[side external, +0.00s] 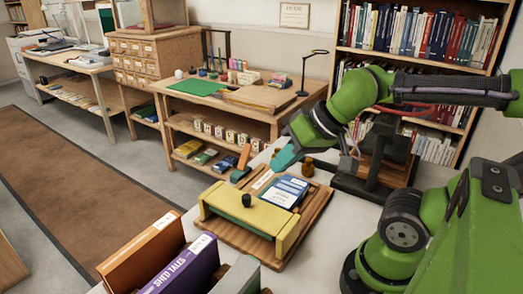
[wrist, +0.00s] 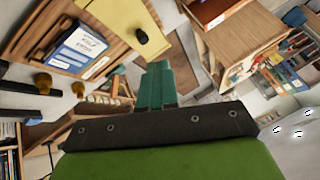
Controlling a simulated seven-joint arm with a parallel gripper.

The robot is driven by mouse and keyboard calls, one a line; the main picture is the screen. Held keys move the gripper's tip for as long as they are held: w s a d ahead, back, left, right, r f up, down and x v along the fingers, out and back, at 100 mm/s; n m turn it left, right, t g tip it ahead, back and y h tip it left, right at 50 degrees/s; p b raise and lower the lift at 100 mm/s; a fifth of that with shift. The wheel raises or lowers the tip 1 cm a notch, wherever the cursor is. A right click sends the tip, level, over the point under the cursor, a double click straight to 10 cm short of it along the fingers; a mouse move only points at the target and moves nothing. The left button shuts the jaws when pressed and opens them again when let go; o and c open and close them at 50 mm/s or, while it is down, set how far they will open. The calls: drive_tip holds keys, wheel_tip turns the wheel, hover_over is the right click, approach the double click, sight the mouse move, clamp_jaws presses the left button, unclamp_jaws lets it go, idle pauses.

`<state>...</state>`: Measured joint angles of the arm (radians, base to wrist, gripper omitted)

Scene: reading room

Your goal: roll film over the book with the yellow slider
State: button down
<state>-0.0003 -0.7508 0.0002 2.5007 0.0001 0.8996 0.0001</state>
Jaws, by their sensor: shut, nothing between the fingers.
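The yellow slider (side external: 250,222) is a long bar with a black knob (side external: 247,200) on top, lying across the near part of a wooden board (side external: 316,209). The blue book (side external: 285,192) with white labels lies flat on the board, just beyond the slider. In the wrist view the slider (wrist: 112,18), its knob (wrist: 142,35) and the book (wrist: 78,50) show at upper left. My gripper (side external: 281,166) has teal fingers, shut and empty, above the far side of the board, apart from slider and knob. Its fingers show in the wrist view (wrist: 158,72). I cannot make out any film.
Upright books, one purple and marked "SHED TALES" (side external: 185,268), stand at the near left. A dark press-like stand (side external: 378,160) is right of the board, with small brown knobs (side external: 308,166) near it. A wooden desk with a green mat (side external: 196,87) and lamp stands behind.

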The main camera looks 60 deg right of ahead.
drive_tip(key=c, duration=1.8)
unclamp_jaws()
drive_tip(key=shift+o, duration=1)
drive_tip(key=shift+f, duration=0.15)
drive_tip(key=o, duration=0.7)
drive_tip(key=shift+m+g, duration=0.4)
drive_tip(key=shift+g, duration=0.5)
drive_tip(key=w, duration=0.1)
drive_tip(key=w+d, duration=0.1)
drive_tip(key=w, duration=0.2)
drive_tip(key=shift+d+f, duration=0.3)
drive_tip(key=shift+f, duration=0.05)
drive_tip(key=shift+c, duration=0.2)
drive_tip(key=m+g, duration=0.2)
drive_tip(key=g, duration=0.5)
approach(247, 196)
drive_tip(key=w+d+r, duration=0.3)
drive_tip(key=d, duration=0.1)
wheel_tip(247, 196, up, 4)
drive_tip(key=m+g+y, duration=0.1)
drive_tip(key=m+g, duration=0.1)
drive_tip(key=x, duration=1.1)
drive_tip(key=w+a+x, duration=0.1)
drive_tip(key=x, duration=0.4)
drive_tip(key=shift+a+f, duration=0.2)
drive_tip(key=shift+f, duration=0.25)
drive_tip(key=shift+c, duration=0.5)
clamp_jaws()
